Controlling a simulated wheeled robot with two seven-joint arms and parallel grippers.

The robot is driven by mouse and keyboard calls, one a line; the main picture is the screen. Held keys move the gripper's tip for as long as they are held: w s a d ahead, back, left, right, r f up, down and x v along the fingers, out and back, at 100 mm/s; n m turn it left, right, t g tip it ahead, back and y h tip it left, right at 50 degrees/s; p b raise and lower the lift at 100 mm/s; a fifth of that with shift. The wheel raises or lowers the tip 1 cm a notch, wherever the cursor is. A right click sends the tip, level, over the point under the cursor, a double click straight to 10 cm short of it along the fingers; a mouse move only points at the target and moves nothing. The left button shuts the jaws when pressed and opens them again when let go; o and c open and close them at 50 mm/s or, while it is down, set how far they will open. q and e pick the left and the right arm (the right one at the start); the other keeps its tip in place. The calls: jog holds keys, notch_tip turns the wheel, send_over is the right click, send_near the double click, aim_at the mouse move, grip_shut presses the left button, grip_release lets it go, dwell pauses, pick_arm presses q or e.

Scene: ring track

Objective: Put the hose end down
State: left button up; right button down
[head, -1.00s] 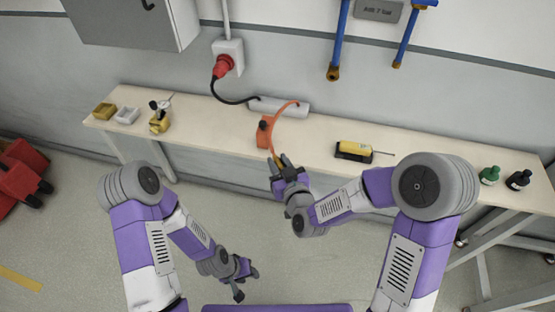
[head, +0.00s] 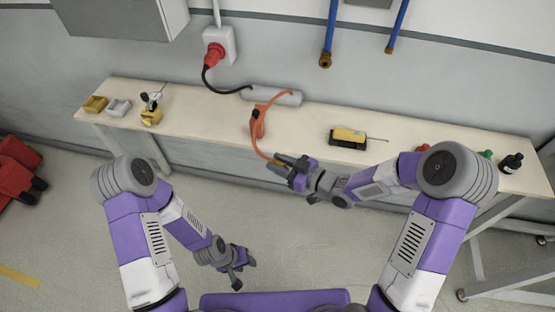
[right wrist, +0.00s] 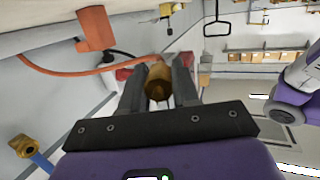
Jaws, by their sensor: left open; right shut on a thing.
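My right gripper (head: 281,163) is shut on the brass hose end (right wrist: 157,82), which sits between its two fingers in the right wrist view. In the head view it points left, at the bench's front edge. The orange hose (head: 254,146) runs from it in a curve up to the workbench (head: 200,120); it also shows in the right wrist view (right wrist: 60,73). An orange block (head: 257,124) stands on the bench beside the hose. My left gripper (head: 243,272) is open and empty, low over the floor.
A grey cylinder (head: 272,95) lies at the bench's back. A yellow-black tool (head: 348,138) lies right of the hose. Small trays (head: 119,107) and a yellow device (head: 151,115) stand left. Bottles (head: 511,163) stand right. Bare bench lies between the yellow device and the orange block.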

jog(key=f+n+g+y, duration=0.1)
jog(key=g, duration=0.1)
jog(key=n+g, duration=0.2)
jog(key=d+f+n+g+y, duration=0.1)
jog(key=shift+s+f+n+g+y, duration=0.3)
jog(key=shift+f+n+g, duration=0.05)
jog(key=shift+n+g, duration=0.05)
jog(key=shift+s+d+f+n+g, duration=0.15)
jog(key=shift+f+n+g, duration=0.15)
jog(key=shift+n+g, duration=0.3)
jog(key=shift+s+d+f+n+g, duration=0.1)
jog(key=shift+f+n+g, duration=0.25)
jog(key=shift+g, duration=0.45)
jog(key=shift+r, duration=0.1)
jog(key=s+d+f+m+t+h, duration=0.2)
jog(key=d+m+t, duration=0.4)
jog(key=d+t, duration=0.3)
jog(key=s+d, duration=0.1)
jog(key=d, duration=0.3)
jog(key=shift+d+m+h, duration=0.25)
jog(key=shift+m+h, duration=0.05)
jog(key=shift+m, duration=0.05)
jog(key=shift+a+r, duration=0.1)
jog(key=shift+m+t+h, duration=2.3)
jog(key=shift+m+h, duration=0.3)
jog(key=shift+h, duration=0.1)
